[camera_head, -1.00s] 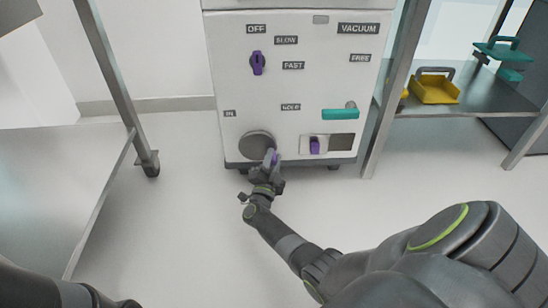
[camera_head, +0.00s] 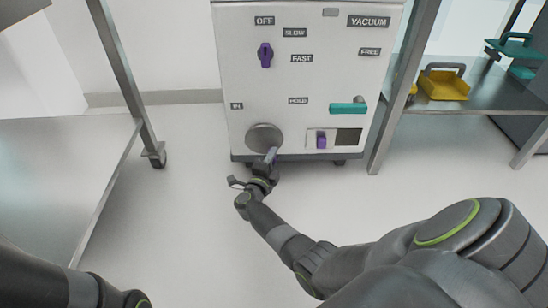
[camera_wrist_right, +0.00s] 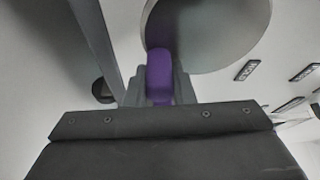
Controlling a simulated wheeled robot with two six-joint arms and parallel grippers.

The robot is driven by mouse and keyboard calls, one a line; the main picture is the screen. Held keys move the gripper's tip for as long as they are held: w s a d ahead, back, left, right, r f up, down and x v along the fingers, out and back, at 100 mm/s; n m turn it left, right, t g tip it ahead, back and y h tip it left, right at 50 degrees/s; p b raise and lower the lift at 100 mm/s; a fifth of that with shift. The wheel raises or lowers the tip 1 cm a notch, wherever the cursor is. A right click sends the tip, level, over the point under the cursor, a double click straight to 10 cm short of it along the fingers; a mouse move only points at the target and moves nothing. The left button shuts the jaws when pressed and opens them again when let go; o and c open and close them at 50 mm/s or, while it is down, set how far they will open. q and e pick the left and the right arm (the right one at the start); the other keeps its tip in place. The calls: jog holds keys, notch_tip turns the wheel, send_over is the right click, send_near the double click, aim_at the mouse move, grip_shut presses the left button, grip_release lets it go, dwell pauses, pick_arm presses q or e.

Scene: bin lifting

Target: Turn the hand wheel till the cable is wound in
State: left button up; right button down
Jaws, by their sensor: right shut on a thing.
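The grey round hand wheel (camera_head: 262,137) is low on the left of the white machine's front, below the IN label. My right gripper (camera_head: 270,158) is at the wheel's lower right edge. In the right wrist view the gripper (camera_wrist_right: 158,88) is shut on the wheel's purple handle (camera_wrist_right: 160,72), with the grey wheel disc (camera_wrist_right: 205,30) just behind it. No cable shows in either view. My left arm shows at the lower left of the head view, but its fingers are out of frame.
The white machine (camera_head: 335,75) also carries a purple knob (camera_head: 265,55), a teal lever (camera_head: 348,108) and a purple slider (camera_head: 321,140). A shelf at right holds a yellow tray (camera_head: 445,86). A metal table (camera_head: 60,170) stands at left; floor between is clear.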

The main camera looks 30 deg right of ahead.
jog(key=shift+f, duration=0.1)
dwell(0.3)
jog(key=c, duration=1.2)
grip_release()
